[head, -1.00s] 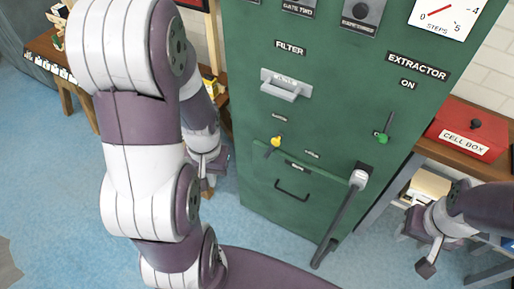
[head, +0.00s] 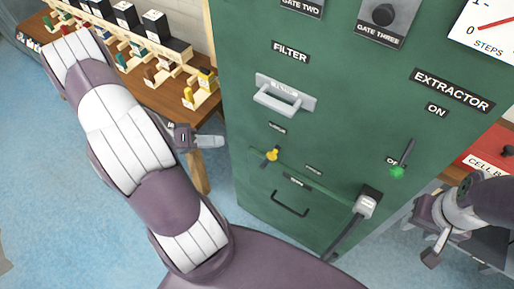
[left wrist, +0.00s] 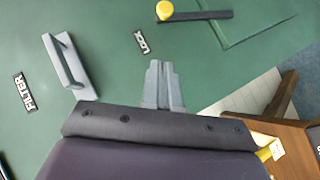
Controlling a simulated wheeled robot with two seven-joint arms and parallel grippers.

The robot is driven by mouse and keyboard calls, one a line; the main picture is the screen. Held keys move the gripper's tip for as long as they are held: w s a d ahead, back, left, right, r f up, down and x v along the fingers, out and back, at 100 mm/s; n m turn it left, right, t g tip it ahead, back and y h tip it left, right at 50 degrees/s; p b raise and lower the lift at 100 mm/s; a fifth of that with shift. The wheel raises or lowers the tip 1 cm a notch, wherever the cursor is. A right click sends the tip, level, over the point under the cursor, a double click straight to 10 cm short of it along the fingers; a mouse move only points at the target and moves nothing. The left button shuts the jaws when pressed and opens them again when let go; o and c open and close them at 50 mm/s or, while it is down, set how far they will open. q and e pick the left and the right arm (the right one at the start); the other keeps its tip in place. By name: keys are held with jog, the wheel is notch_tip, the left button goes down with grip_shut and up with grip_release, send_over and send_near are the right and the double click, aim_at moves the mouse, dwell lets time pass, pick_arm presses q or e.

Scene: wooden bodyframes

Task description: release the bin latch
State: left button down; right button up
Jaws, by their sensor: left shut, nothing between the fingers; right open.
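The bin latch, a yellow knob on a dark bar (head: 271,155), sits on the green cabinet front above the bin panel with its black handle (head: 290,203). In the left wrist view the yellow knob (left wrist: 165,9) is at the top edge, with the dark bar reaching right from it. My left gripper (head: 218,141) is shut and empty, left of the latch and apart from it. Its closed fingers (left wrist: 163,66) point toward the latch in the wrist view. My right gripper (head: 424,236) is open and empty, right of the cabinet.
The filter handle (head: 283,95) juts out above the latch. A grey-headed lever (head: 366,203) and a green-tipped switch (head: 398,171) stand to its right. A wooden table (head: 180,98) with several coloured pieces is at the left. A red cell box (head: 488,158) is at the right.

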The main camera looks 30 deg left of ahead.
pick_arm(q)
jog(key=s+d+f+x, duration=0.1)
jog(key=s+x, duration=0.1)
jog(key=x, duration=1.1)
jog(key=shift+d, duration=0.15)
jog(key=shift+w+f, duration=0.1)
